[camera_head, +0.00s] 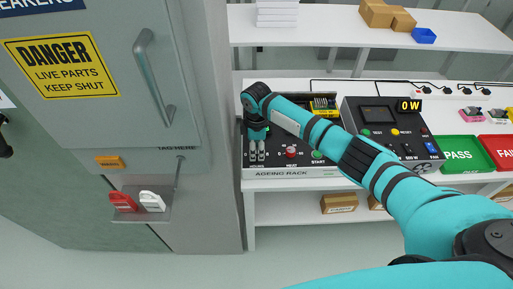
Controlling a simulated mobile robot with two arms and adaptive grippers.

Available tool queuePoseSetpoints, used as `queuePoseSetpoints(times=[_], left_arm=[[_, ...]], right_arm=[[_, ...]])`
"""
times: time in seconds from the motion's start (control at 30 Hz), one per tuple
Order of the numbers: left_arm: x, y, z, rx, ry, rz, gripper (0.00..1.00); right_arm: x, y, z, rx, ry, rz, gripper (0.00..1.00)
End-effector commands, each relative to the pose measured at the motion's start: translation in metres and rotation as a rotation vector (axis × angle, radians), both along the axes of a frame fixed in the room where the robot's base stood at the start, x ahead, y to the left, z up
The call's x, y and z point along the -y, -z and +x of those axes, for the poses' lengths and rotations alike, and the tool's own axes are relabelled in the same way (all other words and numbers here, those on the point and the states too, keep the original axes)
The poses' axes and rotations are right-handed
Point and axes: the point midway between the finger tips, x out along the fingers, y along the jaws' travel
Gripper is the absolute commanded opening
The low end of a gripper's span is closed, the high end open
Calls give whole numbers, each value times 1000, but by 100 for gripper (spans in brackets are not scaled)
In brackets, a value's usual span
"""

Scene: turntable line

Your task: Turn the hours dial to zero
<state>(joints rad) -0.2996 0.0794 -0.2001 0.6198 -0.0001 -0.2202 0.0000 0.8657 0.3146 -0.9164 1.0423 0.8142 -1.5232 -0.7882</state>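The ageing rack (280,172) is a dark panel on a white bench. Its front shows a red heat dial (291,151) and a green start button (317,155). My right gripper (257,156) points down at the panel's left end, over the spot of the hours dial. The dial itself is hidden behind the fingers, with only dial marks and a small label showing around them. The fingers look close together, but I cannot tell whether they grip the dial. My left gripper is out of view.
A tester box (370,115) with a "0 W" display stands right of the rack. Green PASS (458,155) and red FAIL (499,147) trays lie further right. A grey cabinet (150,60) stands close on the left. A white shelf (340,30) runs above the bench.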

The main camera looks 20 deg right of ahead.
Motion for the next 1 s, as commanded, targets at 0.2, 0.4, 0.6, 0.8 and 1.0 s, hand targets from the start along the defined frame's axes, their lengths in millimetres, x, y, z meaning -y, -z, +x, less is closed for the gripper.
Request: queuePoseSetpoints(times=[0.2, 0.4, 0.6, 0.8, 1.0], left_arm=[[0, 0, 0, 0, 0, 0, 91], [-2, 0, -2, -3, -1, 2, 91], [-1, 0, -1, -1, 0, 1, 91], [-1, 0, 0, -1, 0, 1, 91], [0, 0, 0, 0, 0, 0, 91]], right_arm=[[0, 0, 0, 0, 1, 0, 57], [0, -3, 0, 1, 1, 1, 57], [0, -32, 1, 6, -1, 2, 57], [0, -76, 1, 4, 0, 1, 57], [0, -108, 1, 2, 1, 1, 57]])
